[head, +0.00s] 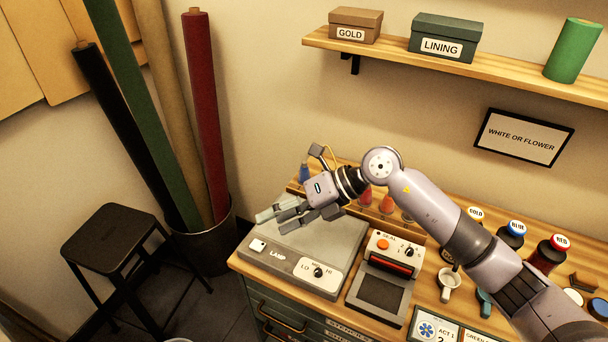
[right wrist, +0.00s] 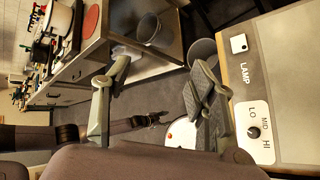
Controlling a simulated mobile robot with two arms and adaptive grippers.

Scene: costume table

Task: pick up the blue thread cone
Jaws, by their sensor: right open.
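The blue thread cone (head: 304,173) stands near the back left end of the table in the head view, just left of my right wrist; its lower part is hard to make out. My right gripper (head: 275,213) is open and empty above the grey light box, in front of the cone and apart from it. In the right wrist view its fingers (right wrist: 155,100) are spread with nothing between them, and the cone does not show. A small dark claw-like shape (right wrist: 155,118) far below looks like my left gripper, too small to read.
The grey light box (head: 325,243) and a sealer (head: 382,285) fill the table front. Red (head: 365,196) and orange (head: 387,204) cones stand right of my wrist. Capped bottles (head: 512,234) stand farther right. A stool (head: 110,238) and a bin of rolls (head: 205,250) are at left.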

